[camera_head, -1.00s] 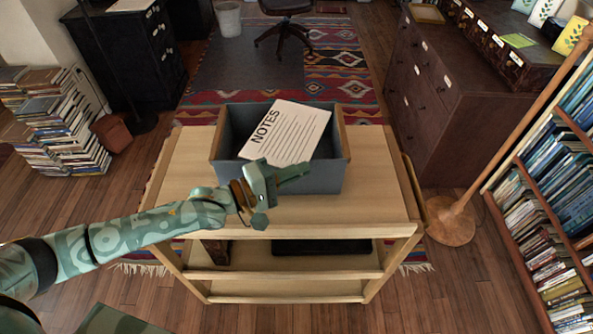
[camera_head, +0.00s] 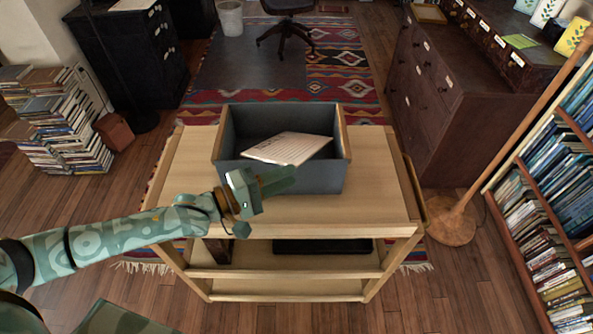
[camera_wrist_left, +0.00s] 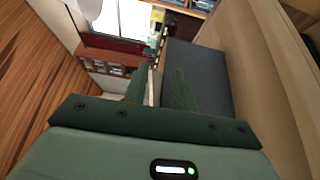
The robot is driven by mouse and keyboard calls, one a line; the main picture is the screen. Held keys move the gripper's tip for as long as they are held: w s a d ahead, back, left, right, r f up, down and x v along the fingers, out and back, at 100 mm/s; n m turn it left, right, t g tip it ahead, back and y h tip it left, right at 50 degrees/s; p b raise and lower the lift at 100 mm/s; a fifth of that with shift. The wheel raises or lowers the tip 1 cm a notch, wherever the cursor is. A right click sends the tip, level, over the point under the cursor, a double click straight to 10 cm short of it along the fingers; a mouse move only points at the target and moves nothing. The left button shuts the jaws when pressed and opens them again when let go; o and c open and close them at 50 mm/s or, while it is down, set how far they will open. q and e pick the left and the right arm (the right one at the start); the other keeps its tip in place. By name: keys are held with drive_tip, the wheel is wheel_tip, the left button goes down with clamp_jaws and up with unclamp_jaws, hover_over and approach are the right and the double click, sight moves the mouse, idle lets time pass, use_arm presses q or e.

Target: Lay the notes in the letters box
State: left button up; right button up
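The notes (camera_head: 288,149), a pale sheet with ruled lines, lie tilted and foreshortened at the front of the grey box (camera_head: 318,180). The box is open-topped with wooden ends and stands on the wooden cart. My left gripper (camera_head: 280,180) is at the box's front wall, just below the notes. In the left wrist view, its two green fingers (camera_wrist_left: 160,88) stand apart. A thin pale edge shows between them, probably the notes, beside one finger with a gap to the other. The box wall (camera_wrist_left: 208,80) lies behind. My right gripper is out of view.
The cart top (camera_head: 380,195) is bare around the box. A lamp pole with a round wooden base (camera_head: 452,222) stands right of the cart, before a bookshelf (camera_head: 550,215). Stacked books (camera_head: 60,125) stand on the floor at left.

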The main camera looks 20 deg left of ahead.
use_arm(q)
drive_tip(key=v, duration=0.8)
drive_tip(key=shift+p, duration=0.4)
drive_tip(key=shift+s, duration=0.2)
idle(0.6)
